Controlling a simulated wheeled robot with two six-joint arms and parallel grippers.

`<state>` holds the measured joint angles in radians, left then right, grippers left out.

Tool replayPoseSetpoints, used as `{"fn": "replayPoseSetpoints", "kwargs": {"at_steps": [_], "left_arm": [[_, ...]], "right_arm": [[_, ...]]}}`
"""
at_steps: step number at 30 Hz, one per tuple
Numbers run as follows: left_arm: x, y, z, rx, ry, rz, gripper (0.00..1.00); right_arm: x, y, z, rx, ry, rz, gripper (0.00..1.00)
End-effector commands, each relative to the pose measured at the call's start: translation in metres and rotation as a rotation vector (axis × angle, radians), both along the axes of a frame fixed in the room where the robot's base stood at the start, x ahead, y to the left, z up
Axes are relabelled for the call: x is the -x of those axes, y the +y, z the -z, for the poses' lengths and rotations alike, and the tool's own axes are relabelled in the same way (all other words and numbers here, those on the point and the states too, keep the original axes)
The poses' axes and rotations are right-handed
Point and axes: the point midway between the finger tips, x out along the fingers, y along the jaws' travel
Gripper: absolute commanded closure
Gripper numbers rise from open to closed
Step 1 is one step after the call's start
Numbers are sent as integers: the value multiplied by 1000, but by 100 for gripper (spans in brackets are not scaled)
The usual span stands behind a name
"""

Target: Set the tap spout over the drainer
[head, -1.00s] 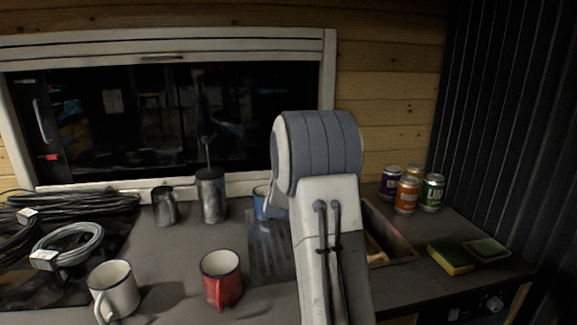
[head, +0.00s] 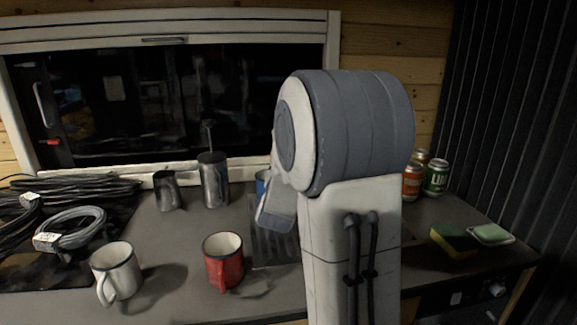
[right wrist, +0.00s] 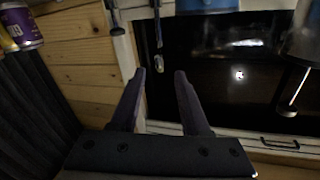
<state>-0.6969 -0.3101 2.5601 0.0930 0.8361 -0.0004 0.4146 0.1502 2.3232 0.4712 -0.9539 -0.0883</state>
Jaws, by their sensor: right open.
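The ribbed drainer (head: 268,245) lies on the counter left of my right arm, which covers part of it. The tap does not show in the head view. In the right wrist view, which is upside down, a thin dark upright piece with a pale tip (right wrist: 158,58), likely part of the tap, shows just beyond my right gripper (right wrist: 160,76). A second thin piece (right wrist: 114,18) stands left of it. The gripper is open, its fingers apart; I cannot tell whether they touch the piece. My left gripper is out of view.
A blue mug (head: 261,184), a metal canister (head: 213,182) and a dark jug (head: 167,192) stand near the window. Red (head: 224,262) and white (head: 118,272) mugs stand in front. Cans (head: 436,177) and a sponge (head: 453,241) are at right. My arm hides the sink.

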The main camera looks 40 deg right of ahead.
Motion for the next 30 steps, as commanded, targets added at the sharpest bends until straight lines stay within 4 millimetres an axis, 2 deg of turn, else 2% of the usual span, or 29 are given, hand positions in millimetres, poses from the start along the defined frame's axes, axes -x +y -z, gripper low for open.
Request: {"fn": "replayPoseSetpoints", "kwargs": {"at_steps": [9, 11, 13, 20, 25, 30], "left_arm": [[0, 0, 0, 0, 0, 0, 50], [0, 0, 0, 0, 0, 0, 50], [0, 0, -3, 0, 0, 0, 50], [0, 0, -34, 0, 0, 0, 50], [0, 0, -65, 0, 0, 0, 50], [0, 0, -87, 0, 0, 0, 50]], "right_arm": [[3, 3, 0, 0, 0, 0, 54], [3, 3, 0, -1, -1, 0, 73], [5, 1, -2, -8, -11, 0, 100], [24, -25, -19, -168, -193, -31, 100], [48, -42, -27, -423, -405, -93, 100], [70, -47, -27, -710, -585, -148, 100]]}}
